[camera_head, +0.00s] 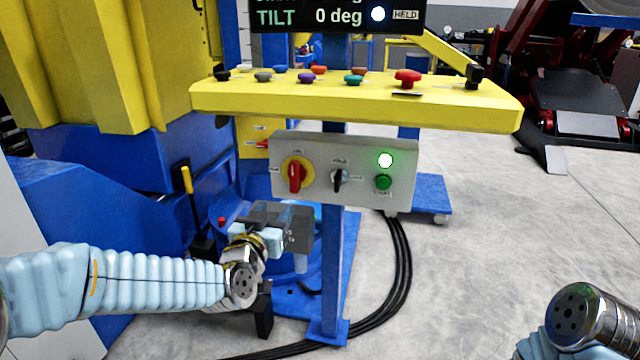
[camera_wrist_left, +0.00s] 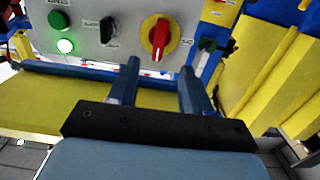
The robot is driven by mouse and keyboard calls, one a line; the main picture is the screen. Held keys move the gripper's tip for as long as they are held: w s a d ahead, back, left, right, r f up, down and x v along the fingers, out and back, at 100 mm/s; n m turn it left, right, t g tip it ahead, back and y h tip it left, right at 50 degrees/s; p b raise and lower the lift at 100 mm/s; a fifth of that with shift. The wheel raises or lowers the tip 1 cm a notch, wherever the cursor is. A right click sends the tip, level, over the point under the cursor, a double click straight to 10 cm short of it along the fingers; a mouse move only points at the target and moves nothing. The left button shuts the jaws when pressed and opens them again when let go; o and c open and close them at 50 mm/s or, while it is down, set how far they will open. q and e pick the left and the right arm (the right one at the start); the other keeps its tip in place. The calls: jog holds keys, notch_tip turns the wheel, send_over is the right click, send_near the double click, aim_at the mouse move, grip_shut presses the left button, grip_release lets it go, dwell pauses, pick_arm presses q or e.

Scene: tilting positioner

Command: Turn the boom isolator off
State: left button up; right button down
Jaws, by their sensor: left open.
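A grey switch panel (camera_head: 345,187) hangs under the yellow console. On its left is a red rotary handle on a yellow disc (camera_head: 294,175), pointing about vertical; its labels are too small to read. The wrist view also shows this red handle (camera_wrist_left: 160,38), beyond the fingertips. A second red handle (camera_head: 263,144) shows partly on a yellow box behind the panel; I cannot tell which one is the boom isolator. My left gripper (camera_head: 298,222) is just below the panel. Its two fingers (camera_wrist_left: 159,72) are apart and empty, not visibly touching the handle.
A black selector (camera_head: 339,179), a lit lamp (camera_head: 385,160) and a green button (camera_head: 383,182) sit on the panel. The yellow console (camera_head: 350,105) overhangs it, with several coloured knobs. A blue post stands behind the panel.

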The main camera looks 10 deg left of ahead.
aim_at(293, 177)
pick_arm(q)
jog(key=w, duration=0.4)
jog(key=w+p, duration=0.1)
jog(key=w, duration=0.4)
jog(key=w+r+p, duration=0.1)
jog(key=w, duration=0.3)
jog(key=shift+w+d, duration=0.2)
jog(key=shift+w, duration=0.2)
jog(key=shift+r, duration=0.1)
grip_shut()
